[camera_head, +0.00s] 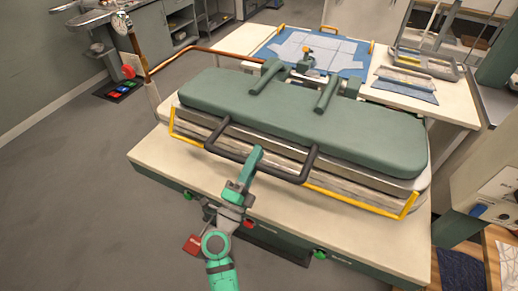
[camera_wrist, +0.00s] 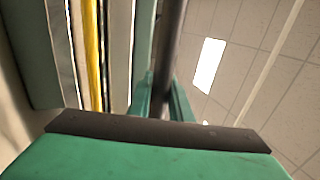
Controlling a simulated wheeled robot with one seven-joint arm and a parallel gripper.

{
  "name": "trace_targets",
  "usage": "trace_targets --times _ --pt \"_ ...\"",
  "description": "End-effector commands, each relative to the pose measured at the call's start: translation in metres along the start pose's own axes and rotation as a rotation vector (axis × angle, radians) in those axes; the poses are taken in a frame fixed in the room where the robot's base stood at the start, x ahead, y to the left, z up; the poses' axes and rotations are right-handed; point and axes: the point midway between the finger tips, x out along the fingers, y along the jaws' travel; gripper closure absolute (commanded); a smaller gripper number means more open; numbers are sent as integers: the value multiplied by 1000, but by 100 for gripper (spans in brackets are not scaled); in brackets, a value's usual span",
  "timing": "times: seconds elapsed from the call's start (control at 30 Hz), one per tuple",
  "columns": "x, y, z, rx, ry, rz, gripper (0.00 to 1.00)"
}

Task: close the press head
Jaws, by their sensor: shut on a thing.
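The press head (camera_head: 300,120) is a long dark green slab lying low and nearly level over the pale lower bed (camera_head: 350,188). Only a thin dark band shows between them, and I cannot tell whether they touch. A black handle bar (camera_head: 228,153) runs along the head's front edge. My gripper (camera_head: 256,154) is shut on this handle bar near its middle, coming from the front. In the wrist view, the handle bar (camera_wrist: 172,50) passes between my green fingers (camera_wrist: 165,102), and the stacked edges of the press stand at the left.
A yellow guard rail (camera_head: 350,202) runs around the bed's front. The cream table (camera_head: 160,160) has bare room at its front left. A copper pipe and gauge (camera_head: 121,23) stand at the back left. A blue mat (camera_head: 285,45) lies behind.

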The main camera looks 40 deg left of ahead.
Motion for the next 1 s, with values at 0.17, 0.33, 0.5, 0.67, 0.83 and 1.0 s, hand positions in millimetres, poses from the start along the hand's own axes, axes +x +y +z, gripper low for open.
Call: trace_targets --times 0.17,0.33,0.5,0.67,0.83,1.0 --pt "-5 1 10 5 -21 -1 100" --pt "-3 -3 9 8 -19 -9 100" --pt "-2 -5 8 8 -15 -12 63" --pt "-1 -4 5 7 -11 -10 63" --pt "0 -2 2 4 -5 -8 63" --pt "0 -2 2 3 -4 -6 63"
